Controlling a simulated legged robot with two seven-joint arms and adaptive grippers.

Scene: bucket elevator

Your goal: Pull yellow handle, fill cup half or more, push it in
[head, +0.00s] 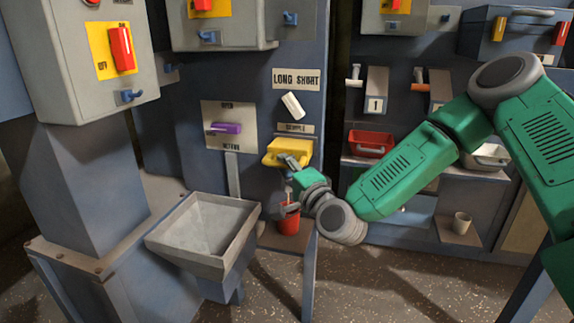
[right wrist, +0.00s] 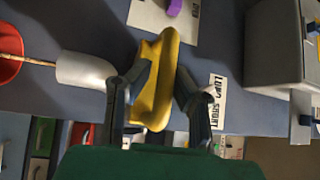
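The yellow handle (head: 290,149) sticks out from the blue-grey panel below a small label plate. My right gripper (head: 290,168) is at its front. In the right wrist view the handle (right wrist: 157,82) lies between the two fingertips (right wrist: 164,72), which look closed against its sides. A red cup (head: 288,219) stands below the handle; part of it also shows in the right wrist view (right wrist: 8,52). A thin tan streak runs from a pale spout (right wrist: 85,70) to the cup. The fill level is hidden. My left gripper is out of view.
A purple handle (head: 226,128) and a white lever (head: 292,105) sit on the same panel. A grey hopper (head: 203,232) stands left of the cup. At right, shelves hold a red bin (head: 371,143) and a pale cup (head: 462,223).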

